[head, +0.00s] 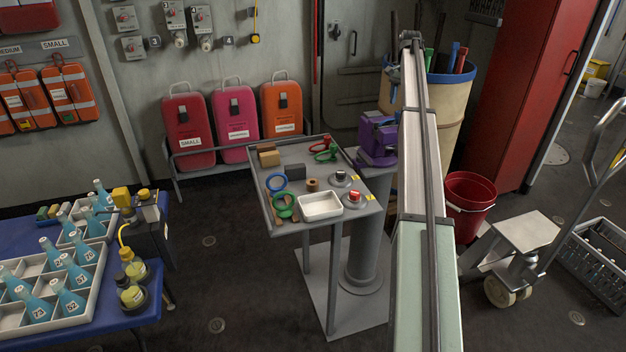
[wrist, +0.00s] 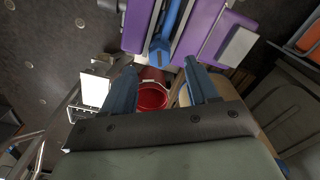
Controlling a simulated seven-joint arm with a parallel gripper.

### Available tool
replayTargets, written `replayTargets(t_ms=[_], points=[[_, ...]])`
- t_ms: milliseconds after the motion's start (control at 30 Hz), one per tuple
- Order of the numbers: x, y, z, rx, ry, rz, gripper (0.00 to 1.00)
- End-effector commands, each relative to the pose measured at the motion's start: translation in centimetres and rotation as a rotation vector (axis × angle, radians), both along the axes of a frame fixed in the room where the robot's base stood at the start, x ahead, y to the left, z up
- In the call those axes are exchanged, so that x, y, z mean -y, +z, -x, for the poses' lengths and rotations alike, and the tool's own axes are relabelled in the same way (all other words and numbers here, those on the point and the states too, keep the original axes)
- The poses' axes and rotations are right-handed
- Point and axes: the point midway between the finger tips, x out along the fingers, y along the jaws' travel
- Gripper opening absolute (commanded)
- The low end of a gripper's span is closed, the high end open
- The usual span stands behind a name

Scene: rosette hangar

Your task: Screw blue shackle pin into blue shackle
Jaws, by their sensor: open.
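In the wrist view my gripper (wrist: 160,68) is open, its two blue-grey fingers spread with nothing between them. Just beyond the fingertips a blue part (wrist: 168,30) with a dark round end sits between the jaws of the purple vise (wrist: 205,32). It may be the blue shackle, but its full shape is hidden. In the head view the purple vise (head: 378,138) stands on a grey pedestal. A blue ring-shaped piece (head: 276,183) lies on the grey work table (head: 300,150); I cannot tell whether it is the blue pin. My gripper is not visible in the head view.
The table also holds a green ring-shaped piece (head: 283,206), a white tray (head: 321,206), small blocks and red-and-green pieces. A red bucket (head: 469,200) and a tan bin (head: 455,110) stand near the vise. A blue table with bottles (head: 60,300) is at left.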

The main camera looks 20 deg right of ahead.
Motion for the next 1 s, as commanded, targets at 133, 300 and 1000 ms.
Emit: replayTargets(t_ms=[133,300,1000], points=[[0.0,0.0,0.0,0.0,0.153,0.0,0.59],[0.0,0.0,0.0,0.0,0.329,0.0,0.59],[0.0,0.0,0.0,0.0,1.051,0.0,0.59]])
